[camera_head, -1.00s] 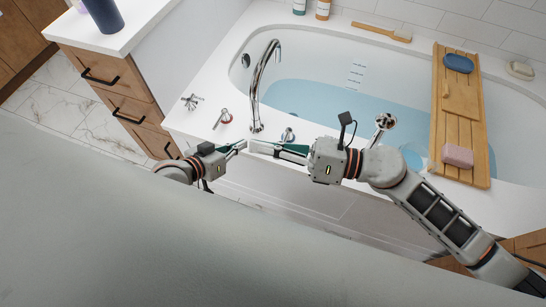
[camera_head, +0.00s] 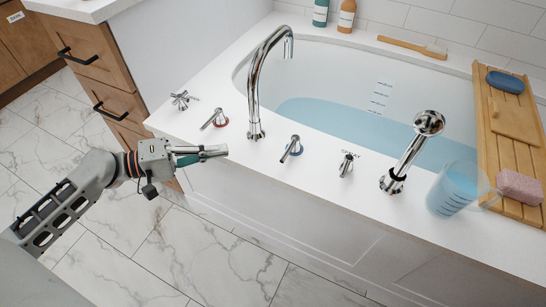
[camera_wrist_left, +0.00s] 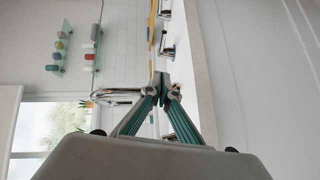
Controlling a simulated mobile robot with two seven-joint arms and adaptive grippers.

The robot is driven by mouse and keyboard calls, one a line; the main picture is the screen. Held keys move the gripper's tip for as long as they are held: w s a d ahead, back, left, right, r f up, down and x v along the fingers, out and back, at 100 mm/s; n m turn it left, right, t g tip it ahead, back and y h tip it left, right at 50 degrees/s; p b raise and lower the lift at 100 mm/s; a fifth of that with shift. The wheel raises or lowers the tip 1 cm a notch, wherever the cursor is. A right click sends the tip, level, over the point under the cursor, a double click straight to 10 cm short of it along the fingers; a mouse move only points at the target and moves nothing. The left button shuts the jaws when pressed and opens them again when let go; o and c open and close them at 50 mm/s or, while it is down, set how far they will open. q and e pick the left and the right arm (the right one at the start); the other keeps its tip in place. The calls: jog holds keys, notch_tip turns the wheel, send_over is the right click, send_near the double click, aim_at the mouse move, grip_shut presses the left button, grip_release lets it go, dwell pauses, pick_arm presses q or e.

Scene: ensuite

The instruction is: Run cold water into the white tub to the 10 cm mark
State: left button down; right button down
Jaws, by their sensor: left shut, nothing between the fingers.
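The white tub (camera_head: 335,62) holds blue water (camera_head: 335,115) with its edge near the lower lines of the scale (camera_head: 380,96) on the far wall; the numbers are too small to read. The chrome spout (camera_head: 254,85) arches over the tub, with no stream visible. The red-ringed lever (camera_head: 217,118) is left of it, and the blue-ringed lever (camera_head: 291,148) is right of it. My left gripper (camera_head: 222,151) is shut and empty beside the tub's front edge, below the red-ringed lever and apart from it. Its fingertips meet in the left wrist view (camera_wrist_left: 165,88). My right gripper is out of view.
A cross handle (camera_head: 182,99), a spray handle (camera_head: 347,163) and a hand shower (camera_head: 408,150) stand on the deck. A clear jug (camera_head: 453,188) of blue liquid stands by the wooden bath tray (camera_head: 507,125). A drawer cabinet (camera_head: 92,62) is at left. The front floor is clear.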

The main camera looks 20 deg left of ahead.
aim_at(289, 153)
pick_arm(q)
jog(key=x, duration=1)
jog(key=shift+w+d+r, duration=0.1)
jog(key=shift+w+r, duration=0.05)
jog(key=shift+s+d+f, duration=0.1)
jog(key=shift+d+f, duration=0.05)
jog(key=shift+d, duration=0.45)
jog(key=shift+s+d+f, duration=0.1)
jog(key=shift+s+d, duration=0.05)
jog(key=shift+d, duration=0.45)
jog(key=shift+d+f, duration=0.2)
jog(key=shift+d, duration=0.45)
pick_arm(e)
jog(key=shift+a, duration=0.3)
